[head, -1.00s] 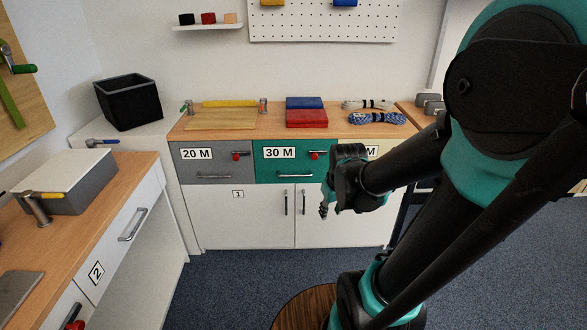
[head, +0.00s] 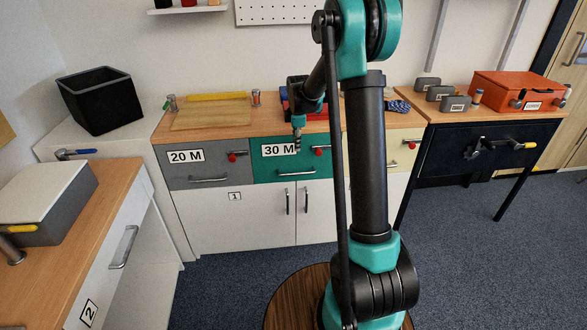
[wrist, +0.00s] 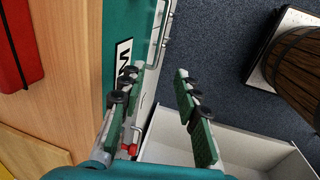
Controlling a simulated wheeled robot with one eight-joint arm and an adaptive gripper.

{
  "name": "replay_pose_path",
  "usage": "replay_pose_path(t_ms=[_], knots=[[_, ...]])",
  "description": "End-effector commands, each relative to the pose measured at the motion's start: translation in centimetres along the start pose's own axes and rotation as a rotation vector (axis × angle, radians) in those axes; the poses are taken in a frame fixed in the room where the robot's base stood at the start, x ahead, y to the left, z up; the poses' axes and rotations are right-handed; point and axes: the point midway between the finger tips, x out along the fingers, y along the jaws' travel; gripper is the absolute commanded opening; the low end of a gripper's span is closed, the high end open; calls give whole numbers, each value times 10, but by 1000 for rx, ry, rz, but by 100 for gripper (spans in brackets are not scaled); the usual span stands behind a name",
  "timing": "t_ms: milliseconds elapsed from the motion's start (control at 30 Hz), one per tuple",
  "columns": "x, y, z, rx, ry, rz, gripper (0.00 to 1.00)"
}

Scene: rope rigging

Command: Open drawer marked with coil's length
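A grey drawer (head: 180,172) marked 20 M, a teal drawer (head: 265,168) marked 30 M and a cream drawer (head: 400,157) stand in a row, all closed. The arm hides the cream drawer's label. Each has a bar handle and a red knob. A blue and white rope coil (head: 398,106) lies on the counter, partly hidden; no length shows on it. My gripper (head: 297,147) hangs before the 30 M label's right end. In the wrist view, my gripper (wrist: 152,85) is open and empty, beside the 30 M label (wrist: 123,62) and the teal drawer's handle (wrist: 163,35).
A red box (wrist: 20,45) lies on the counter. A black bin (head: 98,105) and desk (head: 105,215) stand left. A dark table (head: 480,120) at right holds grey weights and an orange case (head: 515,92). A hollow white shape (wrist: 240,150) is unclear. Blue carpet is clear at right.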

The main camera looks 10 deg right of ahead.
Motion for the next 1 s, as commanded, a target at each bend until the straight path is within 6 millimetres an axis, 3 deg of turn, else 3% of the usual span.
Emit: replay_pose_path(t_ms=[167,700,1000], knots=[[17,1,0,-4,0,-1,33],[120,0,0,-2,0,0,33],[163,0,0,-2,0,0,33]])
